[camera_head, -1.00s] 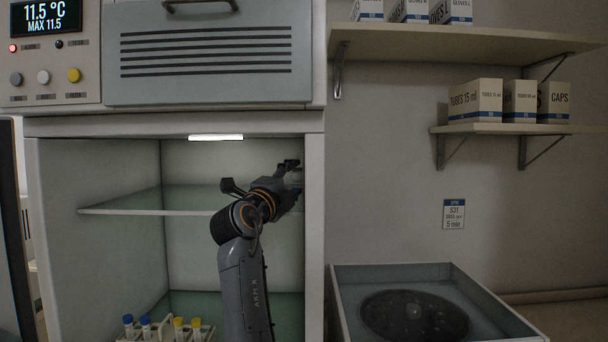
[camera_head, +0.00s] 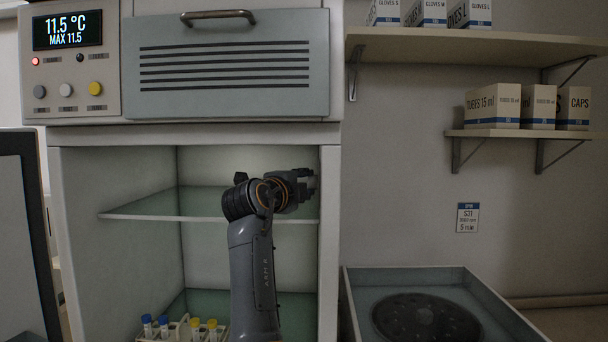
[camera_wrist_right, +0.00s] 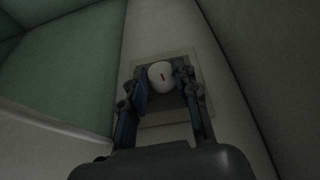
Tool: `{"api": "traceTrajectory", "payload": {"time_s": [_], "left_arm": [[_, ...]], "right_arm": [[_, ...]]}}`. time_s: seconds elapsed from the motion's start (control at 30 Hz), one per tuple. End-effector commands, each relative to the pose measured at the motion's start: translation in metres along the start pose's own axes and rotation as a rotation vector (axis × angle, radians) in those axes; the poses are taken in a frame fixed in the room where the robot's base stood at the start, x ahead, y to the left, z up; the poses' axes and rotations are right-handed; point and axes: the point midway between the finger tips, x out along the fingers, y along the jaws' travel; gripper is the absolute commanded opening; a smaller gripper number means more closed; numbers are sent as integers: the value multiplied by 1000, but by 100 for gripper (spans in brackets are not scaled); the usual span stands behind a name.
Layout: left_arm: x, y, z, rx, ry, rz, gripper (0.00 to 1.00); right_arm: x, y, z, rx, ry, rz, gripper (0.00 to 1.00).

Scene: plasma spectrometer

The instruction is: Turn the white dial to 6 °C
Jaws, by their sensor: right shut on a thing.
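The white dial (camera_wrist_right: 161,73) with a short red mark sits on a pale square plate (camera_wrist_right: 176,122) in the right wrist view. My right gripper (camera_wrist_right: 162,84) has its fingers on both sides of the dial and is shut on it. In the head view my right gripper (camera_head: 304,188) is at the right inner wall of the lit cabinet, and the dial is hidden there. The display (camera_head: 67,30) reads 11.5 °C, MAX 11.5. No dial scale is readable. My left gripper is not in view.
A glass shelf (camera_head: 150,208) crosses the cabinet close to my right arm. A rack of tubes (camera_head: 185,331) with blue and yellow caps stands below. The cabinet's front edge (camera_head: 329,250) is just right of my arm. An open centrifuge (camera_head: 424,316) stands farther right.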

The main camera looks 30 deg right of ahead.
Motion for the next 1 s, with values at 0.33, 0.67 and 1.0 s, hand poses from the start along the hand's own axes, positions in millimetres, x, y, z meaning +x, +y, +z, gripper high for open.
{"api": "traceTrajectory", "payload": {"time_s": [0.33, 0.67, 1.0], "left_arm": [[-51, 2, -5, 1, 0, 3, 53], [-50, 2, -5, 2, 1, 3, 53], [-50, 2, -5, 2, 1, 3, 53]], "right_arm": [[1, -9, -1, -89, -12, 216, 0], [1, -6, -1, -95, -12, 230, 0], [0, -6, 0, -94, -13, 229, 53]]}}
